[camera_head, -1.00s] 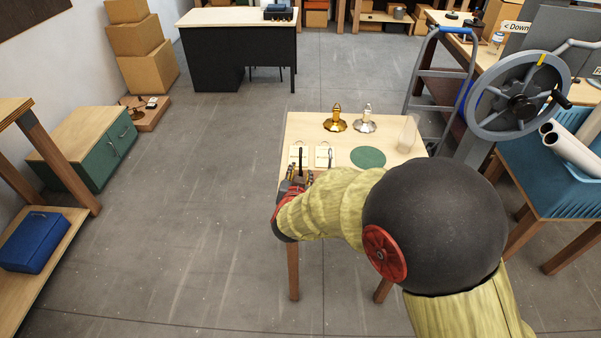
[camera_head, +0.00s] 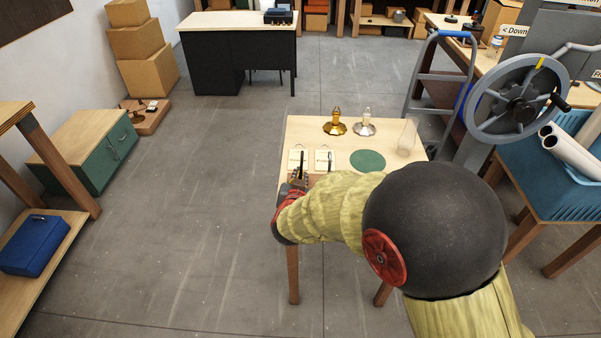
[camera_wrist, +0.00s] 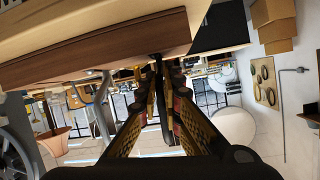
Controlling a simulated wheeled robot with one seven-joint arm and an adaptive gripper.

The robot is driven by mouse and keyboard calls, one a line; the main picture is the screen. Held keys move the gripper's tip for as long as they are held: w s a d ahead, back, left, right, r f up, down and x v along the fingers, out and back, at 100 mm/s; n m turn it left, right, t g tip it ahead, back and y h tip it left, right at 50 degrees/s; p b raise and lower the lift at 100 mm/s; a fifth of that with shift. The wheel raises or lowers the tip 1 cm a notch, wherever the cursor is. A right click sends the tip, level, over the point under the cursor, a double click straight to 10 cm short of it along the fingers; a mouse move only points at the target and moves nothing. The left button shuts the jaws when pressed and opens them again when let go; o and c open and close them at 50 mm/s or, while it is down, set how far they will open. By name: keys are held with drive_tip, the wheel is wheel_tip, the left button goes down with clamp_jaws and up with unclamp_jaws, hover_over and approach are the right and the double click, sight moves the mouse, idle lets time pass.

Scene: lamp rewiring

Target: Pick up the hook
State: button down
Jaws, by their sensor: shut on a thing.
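My gripper (camera_head: 300,176) is at the near left edge of the small wooden table (camera_head: 290,128). In the wrist view my gripper (camera_wrist: 162,72) has its fingers drawn together on a thin dark piece, which appears to be the hook (camera_wrist: 166,112). In the head view the dark hook (camera_head: 302,158) stands up thin in front of the left pale square plate (camera_head: 294,154). A second thin dark piece (camera_head: 330,157) shows at the right pale plate (camera_head: 320,154). My arm and fingers hide the hook's lower part.
A brass lamp base (camera_head: 335,126), a silver one (camera_head: 365,127), a green disc (camera_head: 368,159) and a clear glass (camera_head: 407,138) are on the table. A large grey handwheel (camera_head: 480,125) stands to the right.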

drive_tip(key=shift+a+r, duration=0.1)
drive_tip(key=shift+r, duration=0.05)
drive_tip(key=shift+r, duration=0.25)
wheel_tip(320, 180, up, 3)
drive_tip(key=shift+r+p, duration=0.1)
drive_tip(key=shift+p, duration=1.15)
drive_tip(key=s+d+r+p, duration=0.2)
drive_tip(key=s+r, duration=0.2)
drive_tip(key=s, duration=0.2)
drive_tip(key=s+d+r+p, duration=0.3)
drive_tip(key=s+r, duration=0.2)
drive_tip(key=s, duration=0.2)
drive_tip(key=shift+d, duration=0.25)
